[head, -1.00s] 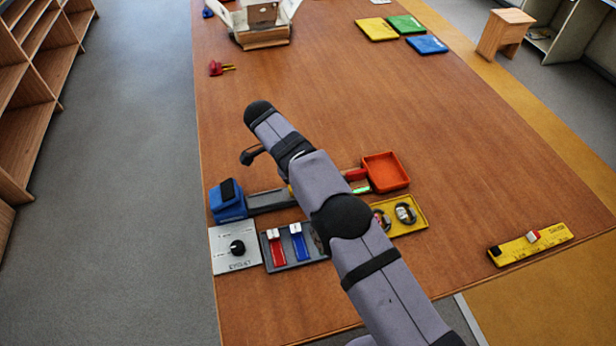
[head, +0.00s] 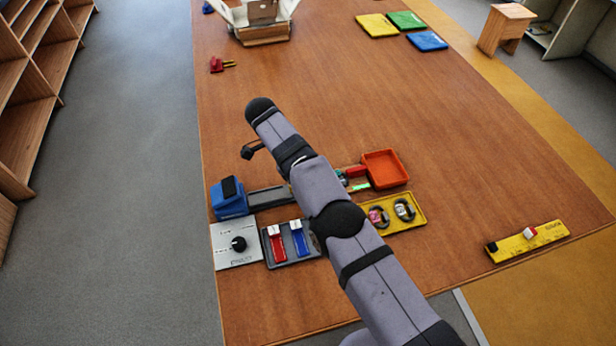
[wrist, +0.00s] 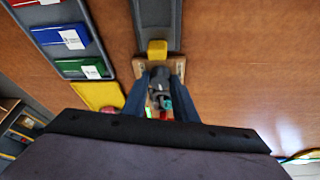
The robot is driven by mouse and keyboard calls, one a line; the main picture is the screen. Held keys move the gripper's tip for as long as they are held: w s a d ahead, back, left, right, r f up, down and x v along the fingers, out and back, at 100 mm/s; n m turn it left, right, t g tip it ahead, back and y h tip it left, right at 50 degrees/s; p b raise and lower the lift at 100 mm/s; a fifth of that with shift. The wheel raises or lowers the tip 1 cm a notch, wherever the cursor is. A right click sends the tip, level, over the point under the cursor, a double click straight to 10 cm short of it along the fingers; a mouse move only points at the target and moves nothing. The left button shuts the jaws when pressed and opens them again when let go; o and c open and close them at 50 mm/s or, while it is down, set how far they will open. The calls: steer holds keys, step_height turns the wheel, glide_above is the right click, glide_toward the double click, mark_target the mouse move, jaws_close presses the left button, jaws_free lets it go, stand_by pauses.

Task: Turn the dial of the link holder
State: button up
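The grey track (head: 268,196) runs right from a blue block-shaped device (head: 229,198). In the wrist view, the track (wrist: 157,18) ends at a yellow block (wrist: 157,49) on a wooden base (wrist: 142,70). My gripper (wrist: 160,73) is above that base, its two fingers apart. Between them shows a small dark grey and teal part (wrist: 160,92), with red below; I cannot tell whether the fingers touch it. In the head view my arm hides the gripper. A black knob (head: 238,244) stands on a grey panel (head: 225,258). No dial is clearly readable near the fingers.
A dark tray (head: 297,259) holds a red and a blue piece. A yellow tray (head: 411,226) holds watches. An orange-red bin (head: 385,169) stands right of the arm, and a yellow ruler-like strip (head: 528,241) farther right. The table's middle is clear.

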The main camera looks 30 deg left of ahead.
steer(key=shift+o, duration=0.6)
steer(key=shift+r, duration=0.1)
steer(key=shift+r, duration=0.45)
step_height(320, 180, up, 9)
steer(key=p, duration=0.7)
